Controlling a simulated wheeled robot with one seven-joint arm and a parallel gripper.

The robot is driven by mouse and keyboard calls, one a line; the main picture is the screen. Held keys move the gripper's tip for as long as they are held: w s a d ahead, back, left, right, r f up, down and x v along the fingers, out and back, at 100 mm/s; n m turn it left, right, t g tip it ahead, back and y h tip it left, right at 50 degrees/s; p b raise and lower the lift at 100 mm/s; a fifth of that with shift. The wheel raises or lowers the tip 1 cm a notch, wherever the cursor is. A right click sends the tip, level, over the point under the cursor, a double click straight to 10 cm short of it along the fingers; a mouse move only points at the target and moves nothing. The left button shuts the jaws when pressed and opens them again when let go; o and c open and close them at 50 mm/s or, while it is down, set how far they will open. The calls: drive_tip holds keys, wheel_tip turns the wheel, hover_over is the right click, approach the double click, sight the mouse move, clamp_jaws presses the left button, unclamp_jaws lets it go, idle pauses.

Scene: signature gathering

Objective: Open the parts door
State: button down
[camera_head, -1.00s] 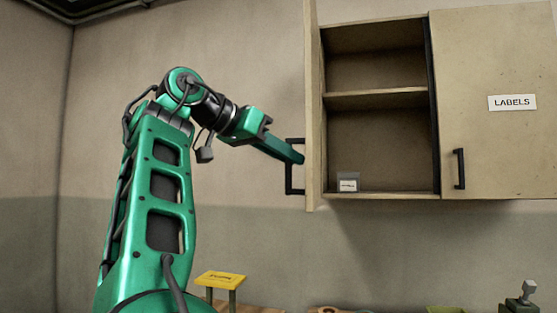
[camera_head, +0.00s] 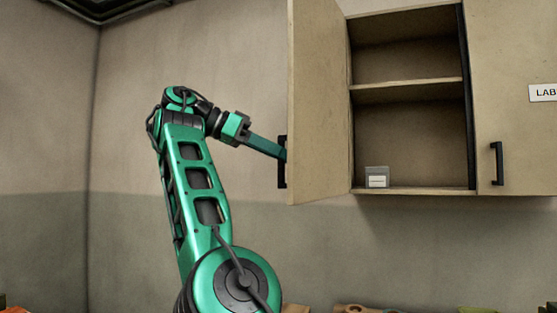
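The open cabinet door (camera_head: 318,110) swings out on the left side of the wall cabinet, its inner face toward me. Its black handle (camera_head: 282,165) is on the far side, at the door's left edge. My gripper (camera_head: 282,155) reaches from the left to this handle; the fingertips overlap it and are partly hidden at the door edge. I cannot tell whether the fingers are closed around the handle. The cabinet interior (camera_head: 408,135) shows two compartments. A small clear box with a white label (camera_head: 377,178) sits on the lower floor.
The right cabinet door (camera_head: 515,80) is closed, with a black handle (camera_head: 497,163) and a cropped label (camera_head: 543,92) beginning "LAB". Objects show along the bottom edge, including a brown item (camera_head: 358,308). The wall below the cabinet is clear.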

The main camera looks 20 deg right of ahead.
drive_tip(key=shift+w+d+r, duration=0.1)
drive_tip(key=shift+w+r, duration=0.05)
drive_tip(key=shift+w, duration=0.05)
idle(0.3)
drive_tip(key=c, duration=1.8)
unclamp_jaws()
drive_tip(key=shift+s, duration=0.1)
